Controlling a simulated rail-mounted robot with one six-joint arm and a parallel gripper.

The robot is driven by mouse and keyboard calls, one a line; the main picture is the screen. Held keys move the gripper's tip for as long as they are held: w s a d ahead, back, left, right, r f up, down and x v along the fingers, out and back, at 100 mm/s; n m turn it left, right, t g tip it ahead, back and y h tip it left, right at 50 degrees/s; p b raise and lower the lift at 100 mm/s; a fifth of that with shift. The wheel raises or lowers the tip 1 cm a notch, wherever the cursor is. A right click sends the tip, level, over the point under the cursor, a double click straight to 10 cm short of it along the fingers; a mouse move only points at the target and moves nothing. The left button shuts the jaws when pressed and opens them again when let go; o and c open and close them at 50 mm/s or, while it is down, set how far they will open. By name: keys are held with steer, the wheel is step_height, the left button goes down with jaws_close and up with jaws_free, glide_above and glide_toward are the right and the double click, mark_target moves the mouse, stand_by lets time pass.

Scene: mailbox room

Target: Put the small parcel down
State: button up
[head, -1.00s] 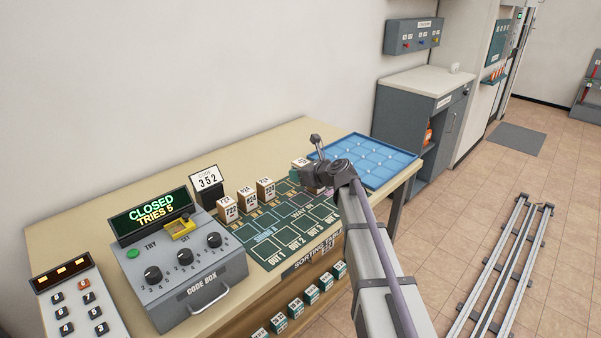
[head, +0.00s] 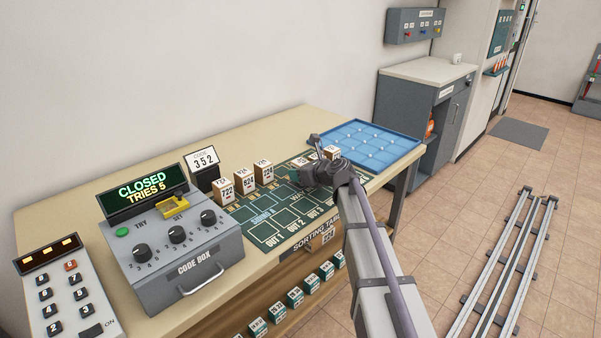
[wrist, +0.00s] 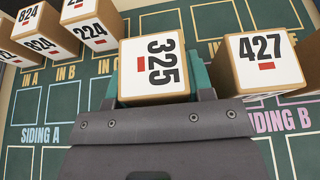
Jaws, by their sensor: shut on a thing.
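The small parcel marked 325 (wrist: 153,68) is a tan box with a white top, held between the teal fingers of my gripper (wrist: 153,90) in the wrist view. It is over the green sorting mat (wrist: 60,100); I cannot tell whether its base touches the mat. In the head view my gripper (head: 312,178) is over the far right part of the mat, and I cannot clearly make out the held parcel there. Another parcel, marked 427 (wrist: 262,62), stands close to the right of the held one, with a narrow gap. It shows behind my gripper in the head view (head: 332,152).
Several parcels marked 824 and 224 (wrist: 95,32) stand at the mat's left. A blue gridded tray (head: 375,135) lies to the right on the table. Lower mat squares are bare.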

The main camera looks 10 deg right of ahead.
steer(key=shift+f+b, duration=0.6)
steer(key=shift+b, duration=0.05)
steer(key=o, duration=1)
steer(key=p+v, duration=0.4)
steer(key=v, duration=0.6)
steer(key=shift+r, duration=0.15)
steer(key=shift+s+d, duration=0.25)
steer(key=shift+s, duration=0.1)
steer(key=s+a+n+g+p, duration=0.1)
steer(key=s+n, duration=0.1)
steer(key=s+a+n+g+p, duration=0.1)
steer(key=a+n, duration=0.1)
steer(key=s+a+n+p, duration=0.1)
steer(key=s+n+p, duration=0.1)
steer(key=n, duration=0.1)
steer(key=shift+s+a+r+g, duration=0.1)
steer(key=shift+s+a+g, duration=0.1)
steer(key=shift+s+g, duration=0.15)
steer(key=s+n+g+h+p, duration=0.2)
steer(key=s+n, duration=0.5)
steer(key=s+n+g+h+p, duration=0.3)
steer(key=s+n, duration=0.4)
steer(key=s+a+n+g+h+p, duration=0.1)
steer(key=s+n+g+h+p, duration=0.1)
steer(key=s+n, duration=0.5)
steer(key=shift+s+r+n+g, duration=0.1)
steer(key=shift+s+n+g, duration=0.05)
steer(key=shift+n+g, duration=0.55)
